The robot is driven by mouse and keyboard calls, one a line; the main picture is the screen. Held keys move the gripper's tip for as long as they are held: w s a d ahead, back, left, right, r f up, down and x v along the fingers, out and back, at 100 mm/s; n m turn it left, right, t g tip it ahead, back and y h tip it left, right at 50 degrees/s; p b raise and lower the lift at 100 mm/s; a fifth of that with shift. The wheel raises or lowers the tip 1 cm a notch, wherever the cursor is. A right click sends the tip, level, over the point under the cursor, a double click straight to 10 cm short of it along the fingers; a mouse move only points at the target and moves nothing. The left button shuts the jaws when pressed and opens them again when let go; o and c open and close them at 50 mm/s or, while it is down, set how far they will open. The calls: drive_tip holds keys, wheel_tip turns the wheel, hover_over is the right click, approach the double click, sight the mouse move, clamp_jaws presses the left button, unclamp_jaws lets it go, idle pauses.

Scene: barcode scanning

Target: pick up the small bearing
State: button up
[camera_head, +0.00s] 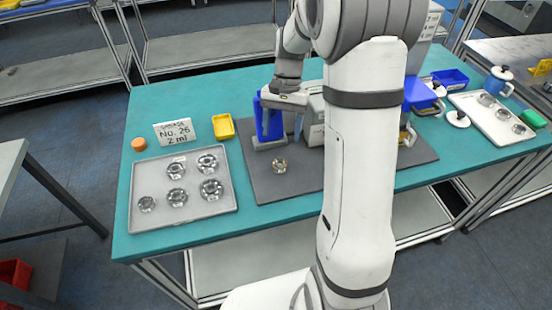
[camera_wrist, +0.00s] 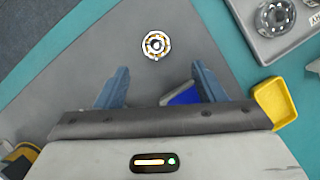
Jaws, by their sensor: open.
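A small metal bearing (camera_head: 279,166) with a gold-coloured ring inside lies flat on the grey mat (camera_head: 260,189), apart from other things. It also shows in the wrist view (camera_wrist: 155,45), above the gap between my fingers. My gripper (camera_wrist: 160,80) is open and empty, its two blue fingers spread either side of the bearing's line. Nothing lies between the fingertips except a blue object lower down in the background. In the head view my gripper is partly lost among the equipment behind the mat.
A grey tray (camera_head: 190,224) with several bearings stands left of the mat. Behind it are a sign (camera_head: 174,132), a yellow bin (camera_head: 223,126) and an orange disc (camera_head: 138,144). A blue stand (camera_head: 268,122) is behind the bearing. A white tray (camera_head: 476,112) is at right.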

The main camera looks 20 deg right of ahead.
sight(279, 164)
drive_tip(key=shift+p+x, duration=0.65)
drive_tip(key=shift+x, duration=3.3)
drive_tip(key=shift+s+d, duration=0.1)
drive_tip(key=shift+d, duration=0.1)
drive_tip(key=c, duration=1.1)
